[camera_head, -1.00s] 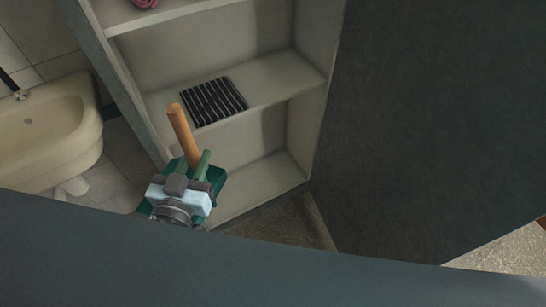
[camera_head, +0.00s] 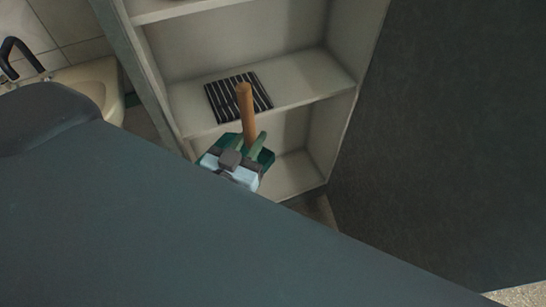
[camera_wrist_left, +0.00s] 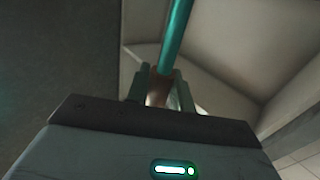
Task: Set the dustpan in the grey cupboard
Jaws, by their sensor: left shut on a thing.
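The dustpan has an orange-brown wooden handle (camera_head: 245,113) and a dark green part (camera_head: 265,158). My left gripper (camera_head: 251,144) is shut on the dustpan, with the handle pointing up in the head view. In the left wrist view, a brown piece of the dustpan (camera_wrist_left: 160,84) sits between the fingers, with a teal rod (camera_wrist_left: 177,32) beyond it. The grey cupboard (camera_head: 312,82) is open-fronted with pale shelves. The gripper appears in front of its lower compartment; whether the dustpan is inside its edge I cannot tell. My right gripper is not in view.
A black slatted rack (camera_head: 222,102) lies on the middle shelf, left of its free right half. A dark panel (camera_head: 440,140) stands to the right of the cupboard. A cream basin (camera_head: 95,82) with a black tap is at the left. My arm hides the lower picture.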

